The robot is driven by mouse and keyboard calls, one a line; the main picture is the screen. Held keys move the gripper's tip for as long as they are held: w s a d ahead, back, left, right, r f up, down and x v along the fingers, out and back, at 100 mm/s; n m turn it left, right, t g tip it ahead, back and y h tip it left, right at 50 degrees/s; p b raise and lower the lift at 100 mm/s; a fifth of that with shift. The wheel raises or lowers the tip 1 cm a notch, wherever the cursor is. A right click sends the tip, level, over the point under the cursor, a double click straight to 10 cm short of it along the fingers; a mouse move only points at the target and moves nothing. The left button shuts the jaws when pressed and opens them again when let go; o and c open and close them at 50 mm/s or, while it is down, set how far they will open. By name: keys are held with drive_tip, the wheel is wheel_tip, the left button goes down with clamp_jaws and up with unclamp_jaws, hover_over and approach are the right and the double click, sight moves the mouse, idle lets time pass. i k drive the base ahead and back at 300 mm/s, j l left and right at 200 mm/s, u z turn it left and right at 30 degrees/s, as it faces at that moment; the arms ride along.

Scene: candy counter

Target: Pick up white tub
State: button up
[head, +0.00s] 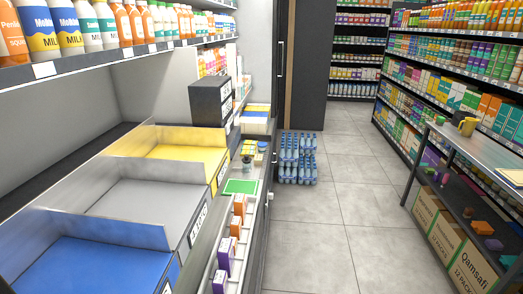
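I cannot clearly pick out a white tub. My gripper is not in view.
Blue (75,268), grey (150,205) and yellow (187,150) bins line the left. Small orange and purple boxes (222,281) and a green mat (240,187) lie on the ledge (207,255). Bottle packs (297,170) stand beyond. A shelved table (470,150) stands right; the floor between is clear.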

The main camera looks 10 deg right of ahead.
sight(262, 146)
drive_tip(key=i+l+z, duration=0.25)
drive_tip(key=i, duration=0.6)
drive_tip(key=i+z, duration=0.3)
drive_tip(key=i, duration=0.55)
drive_tip(key=i+u, duration=0.15)
drive_tip(key=i, duration=0.45)
drive_tip(key=i+l+u, duration=0.15)
drive_tip(key=i, duration=0.4)
drive_tip(key=i+l+u, duration=0.15)
drive_tip(key=i, duration=0.45)
drive_tip(key=i+l+u, duration=0.2)
drive_tip(key=i+u, duration=0.3)
drive_tip(key=i+l+u, duration=0.25)
drive_tip(key=u, duration=0.2)
drive_tip(key=i+l+u, duration=0.25)
drive_tip(key=l+u, duration=0.25)
drive_tip(key=i+l+u, duration=0.2)
drive_tip(key=l+u, duration=0.3)
drive_tip(key=i+l+u, duration=0.35)
drive_tip(key=l, duration=0.3)
drive_tip(key=i+l+u, duration=0.15)
drive_tip(key=l, duration=0.2)
